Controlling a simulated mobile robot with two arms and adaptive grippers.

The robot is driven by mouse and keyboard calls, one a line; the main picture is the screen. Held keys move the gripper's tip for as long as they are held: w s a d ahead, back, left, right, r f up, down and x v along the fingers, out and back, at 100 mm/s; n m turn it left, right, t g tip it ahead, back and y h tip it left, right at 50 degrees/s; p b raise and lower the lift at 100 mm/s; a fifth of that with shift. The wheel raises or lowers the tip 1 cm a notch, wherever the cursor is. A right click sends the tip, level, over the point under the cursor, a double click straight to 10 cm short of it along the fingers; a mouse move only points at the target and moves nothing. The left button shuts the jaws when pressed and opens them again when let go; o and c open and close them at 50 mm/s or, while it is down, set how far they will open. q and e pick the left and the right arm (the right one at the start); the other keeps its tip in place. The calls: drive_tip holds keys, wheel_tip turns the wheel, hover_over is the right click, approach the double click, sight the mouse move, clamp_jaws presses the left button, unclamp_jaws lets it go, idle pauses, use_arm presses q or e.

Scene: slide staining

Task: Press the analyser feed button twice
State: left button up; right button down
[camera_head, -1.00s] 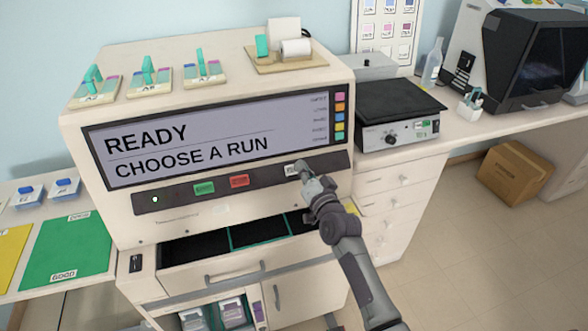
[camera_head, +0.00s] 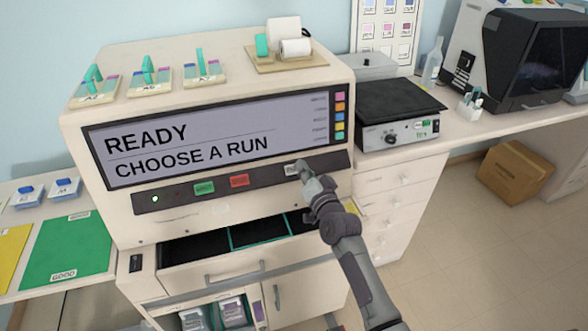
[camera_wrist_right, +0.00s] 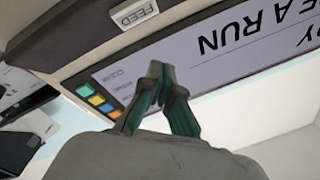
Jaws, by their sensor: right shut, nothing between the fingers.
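The analyser (camera_head: 210,215) is a large cream machine whose screen (camera_head: 190,140) reads "READY" and "CHOOSE A RUN". A pale feed button (camera_head: 291,169) sits at the right end of its dark control strip, partly hidden by my right gripper. In the right wrist view the button (camera_wrist_right: 134,13) reads "FEED" and appears upside down near the top edge. My right gripper (camera_head: 302,167) is shut and empty at the front of the strip, just beside the button. Its fingertips also show in the right wrist view (camera_wrist_right: 156,70); I cannot tell whether they touch anything. My left gripper is out of view.
A green button (camera_head: 204,188) and a red button (camera_head: 239,181) sit left on the same strip. An open drawer (camera_head: 213,276) with dark compartments juts out below. A hotplate-like unit (camera_head: 400,112) stands on the counter to the right.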

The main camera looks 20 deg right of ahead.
sight(294, 169)
idle(0.3)
drive_tip(key=s+r, duration=0.2)
drive_tip(key=shift+s+r, duration=0.4)
drive_tip(key=shift+d, duration=0.1)
drive_tip(key=w+f+b, duration=0.6)
drive_tip(key=b, duration=0.2)
drive_tip(key=shift+w+f, duration=0.15)
drive_tip(key=shift+f+b, duration=0.1)
drive_tip(key=shift+b, duration=0.2)
idle(1.2)
drive_tip(key=shift+w+f, duration=0.2)
drive_tip(key=shift+w, duration=0.1)
